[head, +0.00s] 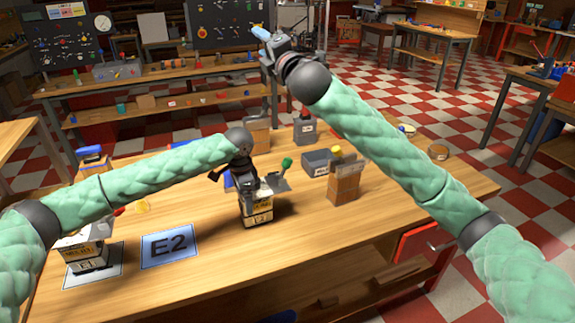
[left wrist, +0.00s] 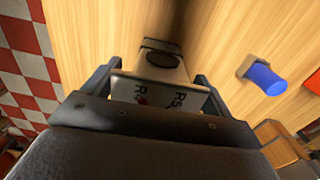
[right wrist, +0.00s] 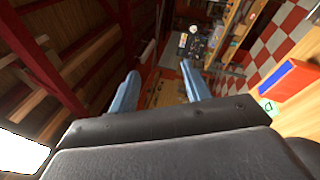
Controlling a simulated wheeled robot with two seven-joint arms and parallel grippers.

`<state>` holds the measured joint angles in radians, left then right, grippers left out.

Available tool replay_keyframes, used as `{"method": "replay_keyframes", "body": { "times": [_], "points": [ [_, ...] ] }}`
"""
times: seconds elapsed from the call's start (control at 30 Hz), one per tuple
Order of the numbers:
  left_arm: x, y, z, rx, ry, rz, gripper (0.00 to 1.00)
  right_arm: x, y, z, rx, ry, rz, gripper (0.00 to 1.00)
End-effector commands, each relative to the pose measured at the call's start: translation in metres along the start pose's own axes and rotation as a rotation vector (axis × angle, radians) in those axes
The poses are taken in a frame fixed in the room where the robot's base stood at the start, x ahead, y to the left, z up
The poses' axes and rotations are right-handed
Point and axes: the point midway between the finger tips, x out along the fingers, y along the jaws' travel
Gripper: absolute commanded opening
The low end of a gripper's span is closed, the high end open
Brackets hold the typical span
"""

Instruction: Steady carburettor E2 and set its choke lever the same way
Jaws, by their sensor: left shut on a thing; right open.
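Carburettor E2 (head: 257,208) stands upright on the wooden table, right of the blue E2 mat (head: 170,243) and off it. Its choke lever (head: 286,164) has a green knob and sticks up at its right. My left gripper (head: 242,177) is shut on the carburettor's upper body from above. In the left wrist view the pale body (left wrist: 160,90) shows between the fingers. Carburettor E1 (head: 84,252) stands on its own mat at the left, partly behind my left arm; a red knob (head: 118,211) shows by it. My right gripper (head: 263,38) is open, empty, high above the table's far side.
A blue cylinder (left wrist: 265,78) shows in the left wrist view. The table's front right is clear.

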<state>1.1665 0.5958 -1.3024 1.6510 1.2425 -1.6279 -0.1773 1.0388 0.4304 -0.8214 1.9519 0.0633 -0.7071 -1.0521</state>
Motion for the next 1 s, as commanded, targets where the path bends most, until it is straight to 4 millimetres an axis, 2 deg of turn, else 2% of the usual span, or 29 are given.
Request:
{"method": "replay_keyframes", "body": {
  "times": [0.13,0.27,0.37,0.53,0.67,0.7,0.8,0.9,1.0],
  "points": [
    [0.000,0.000,0.000,0.000,0.000,0.000,0.53,0.023,0.003,0.001,0.017,0.023,-0.084,0.48],
    [0.000,0.000,0.000,0.000,0.000,0.000,0.53,0.041,-0.007,0.001,0.042,0.044,-0.198,0.48],
    [0.000,0.000,0.000,0.000,0.000,0.000,0.53,0.053,-0.024,0.001,0.069,0.061,-0.322,0.48],
    [0.000,0.000,0.000,0.000,0.000,0.000,0.53,0.058,-0.076,-0.002,0.124,0.093,-0.596,0.48],
    [0.000,0.000,0.000,0.000,0.000,0.000,0.53,0.044,-0.132,-0.011,0.176,0.128,-0.833,0.48],
    [0.000,0.000,0.000,0.000,0.000,0.000,0.53,0.037,-0.151,-0.014,0.192,0.140,-0.909,0.48],
    [0.000,0.000,0.000,0.000,0.000,0.000,0.53,0.015,-0.190,-0.021,0.230,0.179,-1.097,0.48],
    [0.000,0.000,0.000,0.000,0.000,0.000,0.53,-0.012,-0.217,-0.027,0.263,0.226,-1.280,0.48],
    [0.000,0.000,0.000,0.000,0.000,0.000,0.53,-0.037,-0.229,-0.029,0.289,0.281,-1.434,0.48]
  ]
}}
